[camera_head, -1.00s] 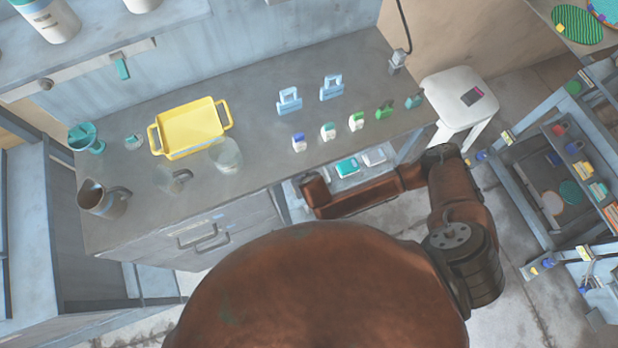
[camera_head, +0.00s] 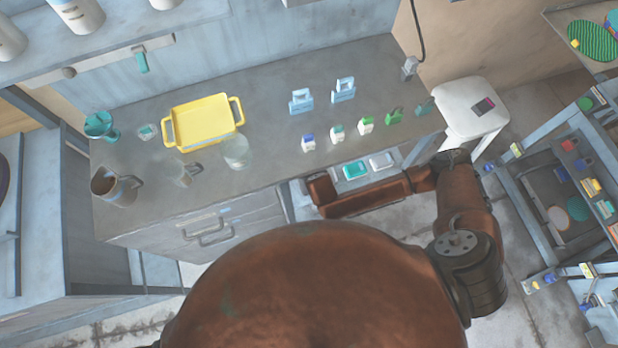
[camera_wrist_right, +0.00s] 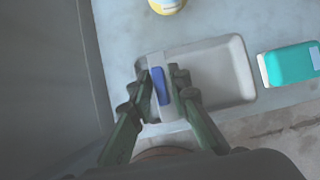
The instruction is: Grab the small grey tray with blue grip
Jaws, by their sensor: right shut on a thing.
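The small grey tray (camera_wrist_right: 222,70) with its blue grip (camera_wrist_right: 160,87) fills the middle of the right wrist view. My right gripper (camera_wrist_right: 162,92) is shut on the tray at the blue grip, one finger on each side. The tray looks flat over a pale surface; I cannot tell whether it touches it. In the head view a pale grey tray (camera_head: 381,161) shows at the counter's lower opening, beyond my right arm. My right gripper is hidden there. My left gripper is not in view.
A teal box (camera_wrist_right: 290,65) lies right of the tray, with a small gap. A yellow object (camera_wrist_right: 167,4) is at the top edge. The counter above holds a yellow tray (camera_head: 203,122), two blue holders (camera_head: 301,101) and several small bottles. A white stool (camera_head: 472,108) stands right.

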